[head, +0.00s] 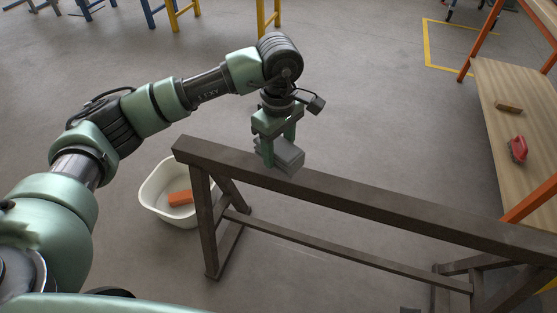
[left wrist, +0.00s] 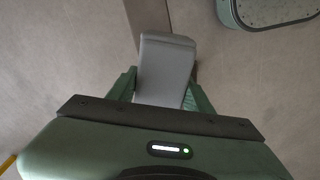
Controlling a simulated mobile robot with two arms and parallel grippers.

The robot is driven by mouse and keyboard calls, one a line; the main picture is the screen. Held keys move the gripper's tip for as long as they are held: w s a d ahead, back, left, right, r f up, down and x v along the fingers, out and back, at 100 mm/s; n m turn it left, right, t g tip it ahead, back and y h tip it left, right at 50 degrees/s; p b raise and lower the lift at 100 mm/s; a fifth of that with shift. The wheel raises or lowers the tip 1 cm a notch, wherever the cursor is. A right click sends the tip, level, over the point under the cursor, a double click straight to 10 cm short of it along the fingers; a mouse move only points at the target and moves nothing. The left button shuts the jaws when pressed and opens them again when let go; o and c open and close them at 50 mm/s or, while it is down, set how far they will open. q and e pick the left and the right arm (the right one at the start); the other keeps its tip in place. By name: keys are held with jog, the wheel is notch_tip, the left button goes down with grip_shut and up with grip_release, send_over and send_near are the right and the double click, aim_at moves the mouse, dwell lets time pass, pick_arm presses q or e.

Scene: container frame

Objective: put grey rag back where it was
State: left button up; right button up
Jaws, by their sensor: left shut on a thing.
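The grey rag (head: 287,157) is a folded, block-like grey piece. My left gripper (head: 278,148) points down and is shut on it. In the head view the rag overlaps the top of the dark sawhorse beam (head: 370,200), toward its left end. I cannot tell whether it touches the beam or hangs just above it. In the left wrist view the rag (left wrist: 165,68) sits between the two green fingers of the left gripper (left wrist: 162,88), with part of the beam (left wrist: 148,16) behind it. My right gripper is not in view.
A white tub (head: 152,208) with an orange block (head: 180,198) stands on the floor left of the sawhorse. A wooden shelf (head: 500,150) with orange posts stands at right, holding a red item (head: 518,149) and a brown block (head: 508,107).

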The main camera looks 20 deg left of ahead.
pick_arm(q)
notch_tip(320, 180, down, 4)
jog(key=shift+r, duration=0.1)
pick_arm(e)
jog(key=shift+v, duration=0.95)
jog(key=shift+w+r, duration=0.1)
pick_arm(q)
jog(key=shift+b, duration=0.3)
jog(key=o, duration=1.3)
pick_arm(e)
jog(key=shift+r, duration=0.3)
